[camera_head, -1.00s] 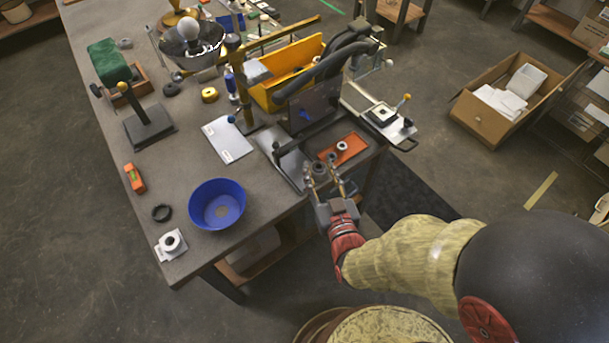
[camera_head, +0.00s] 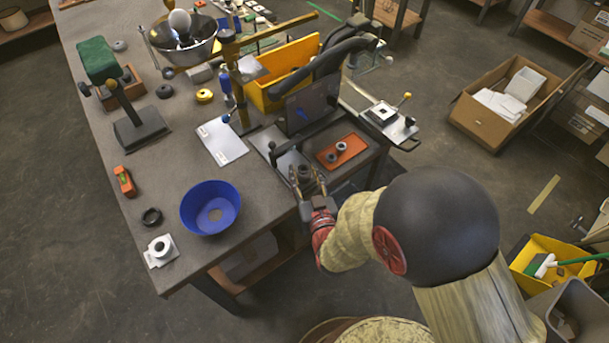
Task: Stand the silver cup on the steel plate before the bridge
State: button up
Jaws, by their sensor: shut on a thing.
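My gripper (camera_head: 306,184) is shut on a small grey metal cup (camera_head: 303,172), which looks like the silver cup. The cup appears upright between the fingers. The steel plate (camera_head: 268,137) lies at the table's front edge, below the dark bridge-like frame (camera_head: 310,105). The cup is over or just before the plate's near end. I cannot tell whether it touches the plate. The fingers and cup hide part of that end.
An orange mat (camera_head: 352,151) with two small round parts lies right of the plate. A blue bowl (camera_head: 211,207) stands to the left. A black bar (camera_head: 283,152) rises close to my gripper.

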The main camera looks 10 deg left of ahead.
jog(key=shift+r, duration=0.1)
jog(key=o, duration=1.2)
jog(key=shift+c, duration=0.2)
jog(key=shift+r, duration=0.1)
jog(key=p+v, duration=0.2)
jog(key=v, duration=1)
jog(key=shift+p, duration=0.35)
